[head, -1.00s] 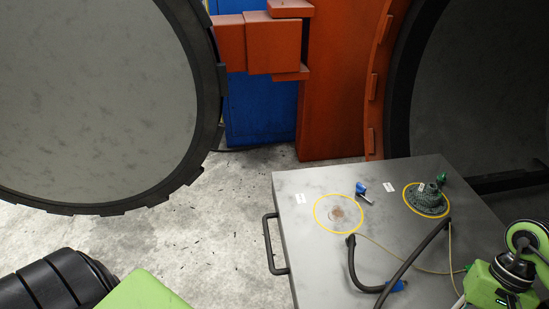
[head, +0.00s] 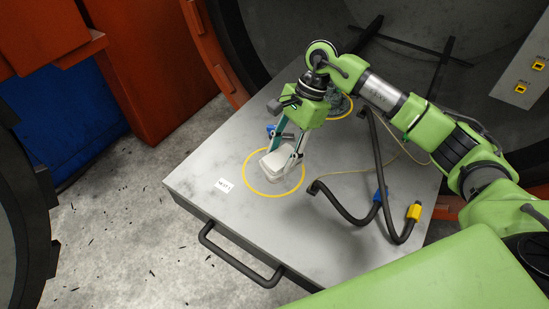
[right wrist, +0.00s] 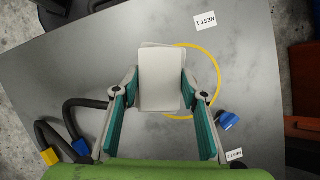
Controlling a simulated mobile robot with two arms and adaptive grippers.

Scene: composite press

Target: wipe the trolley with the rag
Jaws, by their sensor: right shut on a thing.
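The grey trolley (head: 205,165) has a flat top and also fills much of the right wrist view (right wrist: 70,80). My right gripper (head: 281,158) points down at the near yellow circle (head: 247,175). In the right wrist view the right gripper (right wrist: 160,82) is shut on the rag (right wrist: 160,65), a pale folded pad between its fingers. The rag also shows in the head view (head: 277,165), inside the near circle at or just above the top; I cannot tell whether it touches. The rag and gripper cover part of the circle, and no stain shows. My left gripper is out of view.
A blue fitting (right wrist: 228,120) lies beside the near circle. A grey-green part sits in the far circle (head: 341,116), partly behind my arm. Black hoses (head: 345,212) with blue and yellow ends (head: 414,211) lie to the right.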

